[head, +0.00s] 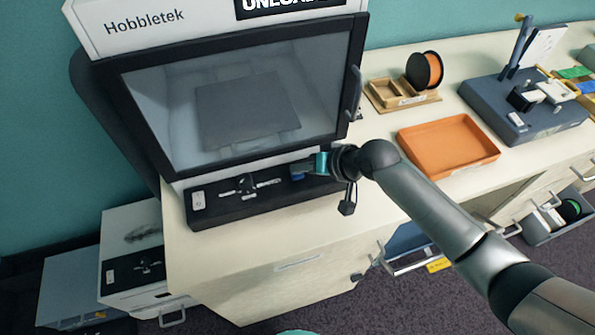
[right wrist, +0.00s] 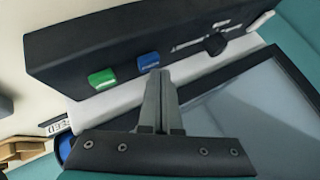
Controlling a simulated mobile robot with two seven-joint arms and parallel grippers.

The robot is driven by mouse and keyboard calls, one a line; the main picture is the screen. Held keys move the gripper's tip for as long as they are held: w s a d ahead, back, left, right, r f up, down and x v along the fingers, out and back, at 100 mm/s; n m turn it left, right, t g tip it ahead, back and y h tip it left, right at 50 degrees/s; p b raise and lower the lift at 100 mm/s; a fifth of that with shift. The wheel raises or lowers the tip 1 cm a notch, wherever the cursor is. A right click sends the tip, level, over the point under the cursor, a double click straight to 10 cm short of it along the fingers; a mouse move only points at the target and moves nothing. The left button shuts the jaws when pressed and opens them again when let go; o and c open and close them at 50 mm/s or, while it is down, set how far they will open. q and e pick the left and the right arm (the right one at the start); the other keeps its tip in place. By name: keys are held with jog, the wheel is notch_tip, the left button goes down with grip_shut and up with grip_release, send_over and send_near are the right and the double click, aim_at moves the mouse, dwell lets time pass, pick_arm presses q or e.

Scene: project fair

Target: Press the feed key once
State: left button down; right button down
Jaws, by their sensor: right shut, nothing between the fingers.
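A black control panel (head: 250,203) runs along the foot of the Hobbletek machine (head: 150,45). In the right wrist view the panel (right wrist: 75,60) carries a green key (right wrist: 102,79) and a blue key (right wrist: 148,60). Lettering by these keys is too small to read, so I cannot tell which is the feed key. My right gripper (right wrist: 159,74) is shut and empty, its tips at the blue key's lower edge; contact is unclear. In the head view the right gripper (head: 303,170) is over the panel's right end. My left gripper is out of view.
A white label (right wrist: 58,126), apparently reading FEED, lies near a half-hidden blue round thing (right wrist: 66,148). The machine's glass door (head: 240,100) is closed, with a handle (head: 355,92) at its right. An orange tray (head: 448,145) stands on the counter to the right.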

aim_at(301, 177)
jog(key=shift+f, duration=0.5)
dwell(0.6)
jog(key=shift+r+p, duration=0.85)
jog(key=shift+r, duration=0.05)
notch_tip(301, 177, up, 5)
jog(key=p, duration=0.5)
jog(key=shift+r+p, duration=0.1)
jog(key=shift+p, duration=0.2)
